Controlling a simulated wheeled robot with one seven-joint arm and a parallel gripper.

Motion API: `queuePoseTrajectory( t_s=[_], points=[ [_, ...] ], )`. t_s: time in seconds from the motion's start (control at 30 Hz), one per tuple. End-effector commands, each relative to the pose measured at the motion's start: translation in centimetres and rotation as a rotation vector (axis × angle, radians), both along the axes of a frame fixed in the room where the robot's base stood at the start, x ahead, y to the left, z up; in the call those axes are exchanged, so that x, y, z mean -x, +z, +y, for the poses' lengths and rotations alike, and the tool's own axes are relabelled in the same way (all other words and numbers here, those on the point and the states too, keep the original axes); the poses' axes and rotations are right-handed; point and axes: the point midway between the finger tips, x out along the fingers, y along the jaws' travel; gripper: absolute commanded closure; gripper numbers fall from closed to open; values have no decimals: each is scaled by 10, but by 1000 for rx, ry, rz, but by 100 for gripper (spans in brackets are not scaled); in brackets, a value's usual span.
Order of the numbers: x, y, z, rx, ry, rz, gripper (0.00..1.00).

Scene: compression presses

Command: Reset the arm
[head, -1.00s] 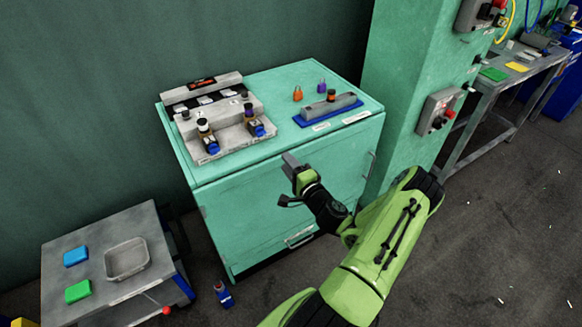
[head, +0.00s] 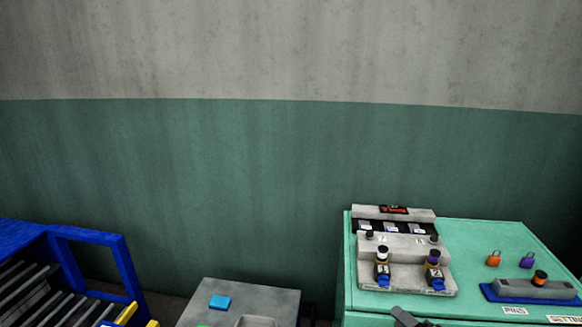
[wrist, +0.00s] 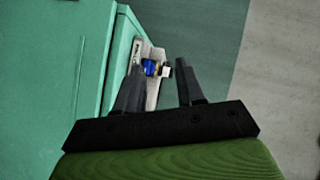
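My gripper (wrist: 160,68) shows in the wrist view with its two dark fingers spread apart and nothing between them. It points toward the top of a teal cabinet (wrist: 65,60) and a grey fixture with a blue part (wrist: 150,68), which lies beyond the fingertips. I cannot judge the distance to it. In the head view only a dark tip of my gripper (head: 405,318) shows at the bottom edge, in front of the cabinet. The rest of my arm is out of that view.
A grey table (head: 265,292) with a blue block (head: 220,302) and a blue-framed roller rack (head: 95,238) stand left.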

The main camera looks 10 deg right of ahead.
Motion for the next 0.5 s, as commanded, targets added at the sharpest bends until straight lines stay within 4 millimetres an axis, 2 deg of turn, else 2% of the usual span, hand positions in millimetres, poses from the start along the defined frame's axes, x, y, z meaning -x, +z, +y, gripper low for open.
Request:
queuePoseTrajectory(
  t_s=[0.03,0.1,0.2,0.3,0.37,0.5],
  points=[
    [-3,15,33,99,132,49,62],
    [2,25,75,228,305,133,62],
    [21,40,122,419,508,257,62],
    [47,60,151,614,645,373,62],
    [65,75,163,725,695,437,62],
    [111,120,178,954,718,550,62]
  ],
)
